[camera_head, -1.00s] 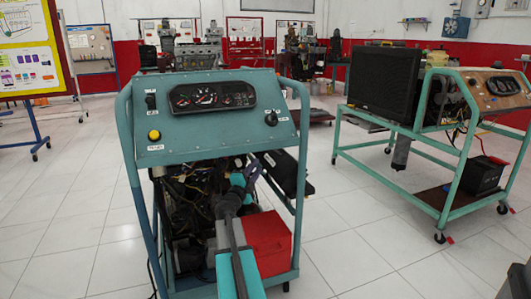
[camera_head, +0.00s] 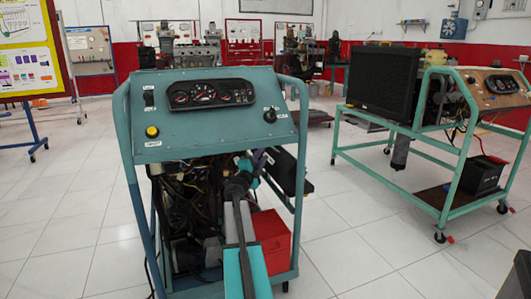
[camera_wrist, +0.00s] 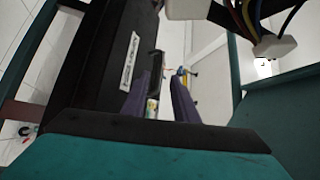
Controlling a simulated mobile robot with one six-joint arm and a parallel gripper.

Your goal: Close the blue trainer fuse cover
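The blue trainer (camera_head: 215,120) stands in front of me, with a sloped panel bearing gauges, a yellow button and a knob. A black fuse box part (camera_head: 292,178) sticks out at its right side under the panel. In the wrist view, a long black piece with a white label (camera_wrist: 131,60), seemingly the cover, runs along the left. Small coloured fuses (camera_wrist: 152,106) show between my fingers. My gripper (camera_head: 259,160) is by the black part; its two dark purple fingers (camera_wrist: 160,98) are apart, with nothing clearly held. I cannot tell whether the left finger touches the black piece.
A red box (camera_head: 270,236) sits low in the trainer's frame. White connectors with wires (camera_wrist: 272,45) hang at the upper right of the wrist view. A second green trainer (camera_head: 430,130) stands to the right. Tiled floor (camera_head: 345,225) is free between them.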

